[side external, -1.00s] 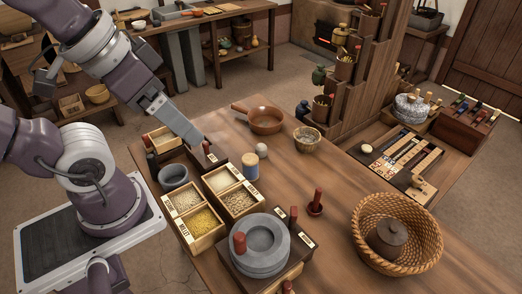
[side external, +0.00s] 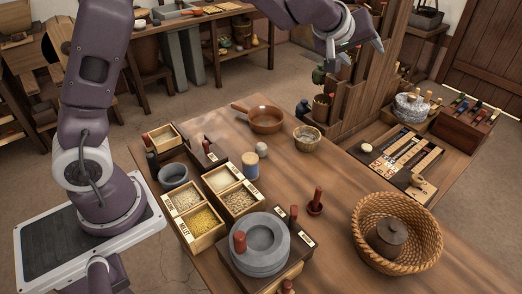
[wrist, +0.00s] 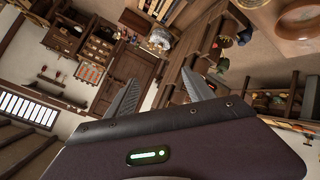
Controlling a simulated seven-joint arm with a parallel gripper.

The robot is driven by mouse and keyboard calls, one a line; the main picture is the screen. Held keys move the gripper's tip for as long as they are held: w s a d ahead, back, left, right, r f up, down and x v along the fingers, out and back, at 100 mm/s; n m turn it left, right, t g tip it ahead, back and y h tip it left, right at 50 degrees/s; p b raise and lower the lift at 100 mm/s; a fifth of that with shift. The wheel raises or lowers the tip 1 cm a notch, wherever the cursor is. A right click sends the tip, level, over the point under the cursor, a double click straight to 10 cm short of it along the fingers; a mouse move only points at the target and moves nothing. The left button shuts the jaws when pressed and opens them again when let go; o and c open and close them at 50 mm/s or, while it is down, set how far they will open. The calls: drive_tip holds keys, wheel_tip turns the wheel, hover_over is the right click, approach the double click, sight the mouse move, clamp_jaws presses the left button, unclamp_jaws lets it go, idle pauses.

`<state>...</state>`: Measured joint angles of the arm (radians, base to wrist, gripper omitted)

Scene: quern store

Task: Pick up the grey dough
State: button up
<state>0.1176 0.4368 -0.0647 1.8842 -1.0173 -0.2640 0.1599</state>
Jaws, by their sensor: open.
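A small pale grey ball (side external: 262,149), which looks like the grey dough, sits on the wooden table (side external: 300,235) in the side external view. It lies between the brown pan and a blue-and-cream jar. My gripper (side external: 363,54) is raised high, up and to the right of the ball, in front of the stepped wooden shelf. It is far from the ball and empty. In the wrist view my gripper (wrist: 160,78) shows its two fingers spread apart, facing the room. I cannot make out the ball in the wrist view.
A brown pan (side external: 266,119), a small basket (side external: 307,138) and the jar (side external: 250,165) stand close around the ball. Grain boxes (side external: 207,240), a grey quern (side external: 262,262) and a large wicker basket (side external: 433,240) are nearer the front. The table's middle is mostly clear.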

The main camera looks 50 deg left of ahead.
drive_tip(key=w+a+f+n+g+y, duration=0.1)
drive_tip(key=w+a+f+n+y, duration=0.25)
drive_tip(key=f, duration=0.55)
drive_tip(key=n+g+y, duration=0.5)
drive_tip(key=g+y, duration=0.3)
drive_tip(key=g, duration=0.2)
approach(264, 149)
drive_tip(key=x, duration=0.3)
drive_tip(key=w+x, duration=0.1)
drive_tip(key=shift+a+f, duration=0.1)
drive_tip(key=shift+a, duration=0.3)
drive_tip(key=shift+s+a+f, duration=0.2)
drive_tip(key=shift+a+f, duration=0.05)
drive_tip(key=shift+a, duration=0.15)
drive_tip(key=shift+s+a+f, duration=0.2)
drive_tip(key=shift+a+f, duration=0.1)
drive_tip(key=shift+a, duration=0.15)
drive_tip(key=x, duration=0.5)
drive_tip(key=shift+a+f, duration=0.15)
clamp_jaws()
